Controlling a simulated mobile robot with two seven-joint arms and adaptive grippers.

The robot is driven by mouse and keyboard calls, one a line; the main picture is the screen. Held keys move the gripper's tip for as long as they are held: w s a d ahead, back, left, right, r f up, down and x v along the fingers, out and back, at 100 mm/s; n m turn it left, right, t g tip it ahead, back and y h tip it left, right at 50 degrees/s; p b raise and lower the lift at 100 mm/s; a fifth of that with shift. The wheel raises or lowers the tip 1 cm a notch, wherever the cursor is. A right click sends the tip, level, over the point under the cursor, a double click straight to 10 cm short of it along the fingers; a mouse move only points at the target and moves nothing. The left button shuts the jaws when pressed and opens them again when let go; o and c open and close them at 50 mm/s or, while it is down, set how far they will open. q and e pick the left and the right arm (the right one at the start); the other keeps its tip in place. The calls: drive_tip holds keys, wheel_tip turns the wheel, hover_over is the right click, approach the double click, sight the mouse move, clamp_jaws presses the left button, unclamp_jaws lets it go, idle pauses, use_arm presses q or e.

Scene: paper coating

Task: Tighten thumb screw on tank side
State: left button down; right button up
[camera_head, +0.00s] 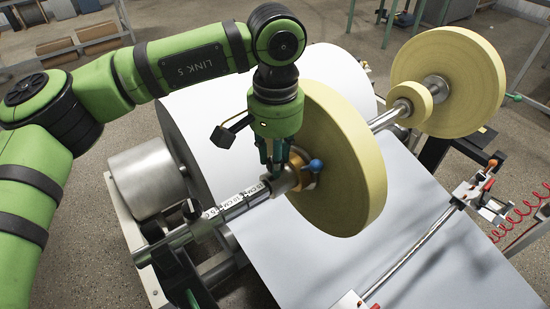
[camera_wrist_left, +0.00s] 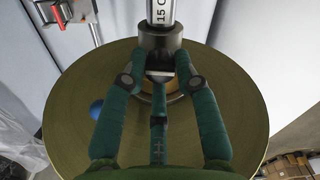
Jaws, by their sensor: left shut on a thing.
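My left gripper (camera_head: 277,168) reaches down from above at the dark grey collar (camera_head: 285,184) on the shaft, beside the near face of the large yellow roll (camera_head: 350,165). In the left wrist view, its teal fingers (camera_wrist_left: 157,72) close around a small silvery piece, the thumb screw, at the collar (camera_wrist_left: 160,43). The fingers largely hide the thumb screw, and its turn cannot be told. A brass-coloured hub with a blue ball knob (camera_head: 316,165) sits right of the fingers. My right gripper is in neither view.
The shaft carries a printed scale (camera_head: 243,199). A wide white paper roll (camera_head: 205,110) lies behind, with a white sheet (camera_head: 400,225) running forward. A second yellow roll (camera_head: 460,80) stands at the upper right. A metal rod (camera_head: 415,250) crosses the sheet at the lower right.

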use_arm(q)
drive_tip(key=shift+m, duration=0.3)
drive_tip(key=c, duration=0.9)
unclamp_jaws()
drive_tip(key=shift+w+d, duration=0.1)
drive_tip(key=shift+c, duration=0.2)
drive_tip(key=shift+r, duration=0.1)
wheel_tip(320, 180, up, 12)
